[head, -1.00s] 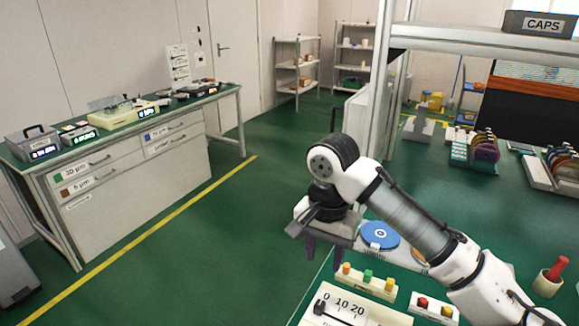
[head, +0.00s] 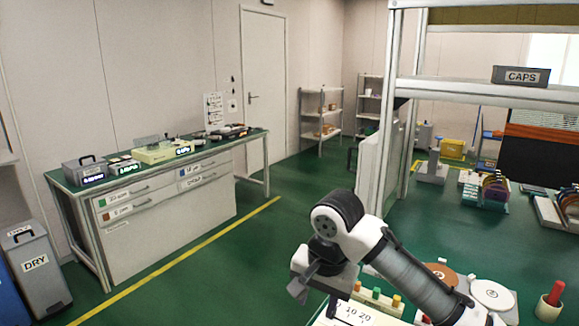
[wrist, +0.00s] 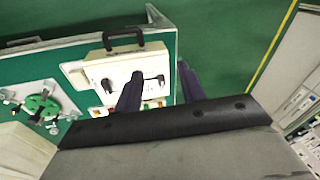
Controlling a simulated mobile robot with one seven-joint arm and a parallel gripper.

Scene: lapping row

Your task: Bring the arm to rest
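My arm reaches in from the lower right of the head view, bent at the wrist, with my gripper (head: 317,300) pointing down by the left end of the green worktop (head: 425,215). In the wrist view my gripper (wrist: 160,75) shows two dark fingers standing apart with nothing held between them. Beyond them is a white box with a black handle and dark knobs (wrist: 125,72). I cannot tell the exact height of the fingers above it. In the head view the scale panel (head: 355,312) is partly hidden behind the gripper.
A white disc (head: 492,293), a brown disc (head: 442,274) and a red-handled tool in a cup (head: 552,300) are on the worktop near my arm. A shelf with a CAPS box (head: 520,76) spans above. Left are a drawer bench (head: 165,205) and a DRY bin (head: 38,265). Green floor between is clear.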

